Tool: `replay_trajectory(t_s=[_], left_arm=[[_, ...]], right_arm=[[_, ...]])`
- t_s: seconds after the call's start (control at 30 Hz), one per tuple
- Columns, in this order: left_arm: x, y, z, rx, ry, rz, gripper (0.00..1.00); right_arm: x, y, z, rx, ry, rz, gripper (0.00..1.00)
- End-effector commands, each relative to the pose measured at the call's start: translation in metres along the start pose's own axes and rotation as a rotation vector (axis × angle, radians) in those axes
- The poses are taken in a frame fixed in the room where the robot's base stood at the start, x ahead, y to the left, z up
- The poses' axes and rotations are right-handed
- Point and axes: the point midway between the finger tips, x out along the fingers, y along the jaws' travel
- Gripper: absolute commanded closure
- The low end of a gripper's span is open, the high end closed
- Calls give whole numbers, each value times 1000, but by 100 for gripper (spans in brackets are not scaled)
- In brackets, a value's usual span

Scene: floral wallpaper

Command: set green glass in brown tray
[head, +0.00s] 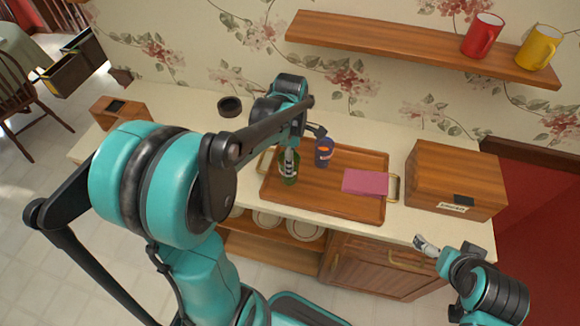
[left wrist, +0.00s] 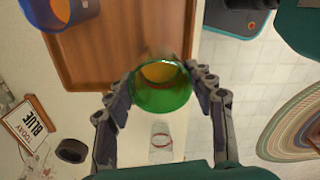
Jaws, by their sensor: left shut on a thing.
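The green glass (head: 289,176) is between the fingers of my left gripper (head: 289,160), at the left end of the brown tray (head: 310,195). In the left wrist view the green glass (left wrist: 163,97) is gripped from both sides by the fingers, with its round opening facing the camera. It overlaps the edge of the brown tray (left wrist: 120,40) there; I cannot tell whether it touches the tray. My right gripper (head: 427,246) is in front of the counter at the right, away from the tray, and its finger opening is unclear.
A blue cup (head: 324,153) and a pink folded item (head: 365,183) are on the tray. A wooden box (head: 455,182) stands to the right. A clear glass with a red ring (left wrist: 161,136) is beside the tray. A dark bowl (head: 229,106) is at the back left.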

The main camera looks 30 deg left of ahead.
Motion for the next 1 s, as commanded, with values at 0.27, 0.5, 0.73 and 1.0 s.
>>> replay_trajectory(t_s=[0.27, 0.5, 0.73, 1.0], left_arm=[[17, 24, -12, 0, 0, -1, 100], [50, 25, -12, 0, 0, 0, 100], [55, 25, -12, 0, 0, 0, 100], [58, 25, -12, 0, 0, 0, 31]], right_arm=[[6, 0, 4, 0, 0, 0, 2], [16, 0, 11, 0, 0, 0, 2], [16, 0, 11, 0, 0, 0, 2], [18, 0, 13, 0, 0, 0, 2]])
